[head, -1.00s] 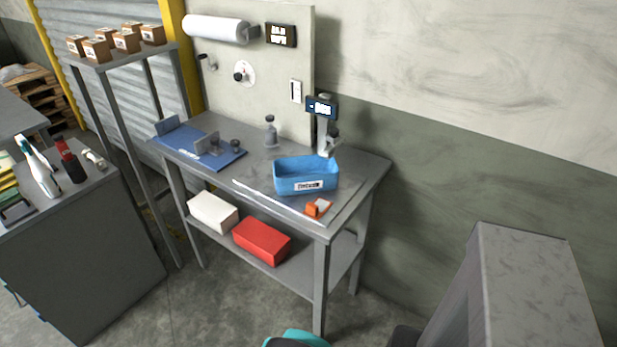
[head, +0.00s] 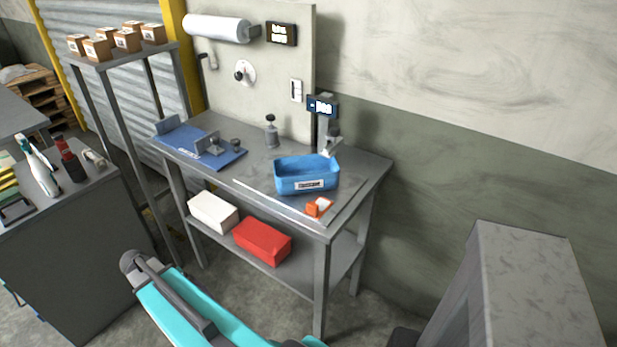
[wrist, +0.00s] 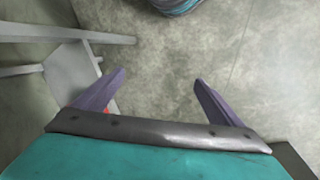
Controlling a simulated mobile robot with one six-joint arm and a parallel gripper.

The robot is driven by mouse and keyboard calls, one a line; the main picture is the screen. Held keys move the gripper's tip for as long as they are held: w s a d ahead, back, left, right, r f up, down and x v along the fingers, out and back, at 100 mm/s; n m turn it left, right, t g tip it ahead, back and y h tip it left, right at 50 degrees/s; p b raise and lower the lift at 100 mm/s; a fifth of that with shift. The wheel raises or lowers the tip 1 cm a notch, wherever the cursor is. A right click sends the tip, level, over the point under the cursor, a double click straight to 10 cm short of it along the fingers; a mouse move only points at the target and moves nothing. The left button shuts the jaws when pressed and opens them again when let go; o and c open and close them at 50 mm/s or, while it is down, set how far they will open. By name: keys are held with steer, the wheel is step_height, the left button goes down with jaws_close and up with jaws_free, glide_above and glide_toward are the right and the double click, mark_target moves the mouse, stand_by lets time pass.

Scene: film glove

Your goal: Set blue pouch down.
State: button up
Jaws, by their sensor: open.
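No blue pouch can be made out in either view. A blue bin (head: 306,181) with a white label stands on the right part of the grey workbench (head: 255,178). A blue board (head: 226,158) with grey upright fixtures lies on the bench's left part. My gripper (wrist: 159,80) is open in the wrist view, with two purple-grey fingers apart and only bare floor between them. It is pointed down at the concrete and holds nothing visible. In the head view my teal arm crosses the bottom, in front of and below the bench; its fingers do not show there.
An orange dispenser (head: 319,207) sits near the bench's front right corner. A white box (head: 213,211) and a red box (head: 262,241) are on the lower shelf. A grey cabinet (head: 75,250) with bottles stands at left. A grey block (head: 525,290) stands at right.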

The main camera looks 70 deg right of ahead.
mark_target(305, 163)
steer(key=w+d+r+m+h, duration=0.1)
steer(key=d+r+m, duration=0.4)
steer(key=d+r, duration=0.75)
steer(key=s+d+r+m+h, duration=0.1)
steer(key=s+d+r+m, duration=0.25)
steer(key=d+r, duration=0.5)
steer(key=s+d+r+m, duration=0.3)
steer(key=d+r+m, duration=0.1)
steer(key=d+r, duration=0.45)
steer(key=s+d+r+m+p, duration=0.1)
steer(key=s+d+r+m, duration=0.3)
steer(key=s, duration=0.3)
steer(key=s+d+r+m+g+y+p, duration=0.1)
steer(key=s+d+r+m, duration=0.3)
steer(key=s, duration=0.4)
step_height(305, 163, up, 2)
steer(key=shift+d+r+p, duration=0.25)
steer(key=shift+d+p, duration=0.3)
steer(key=shift+d, duration=0.25)
steer(key=shift+w+f, duration=0.1)
steer(key=shift+p+x, duration=1.15)
steer(key=shift+x, duration=3.1)
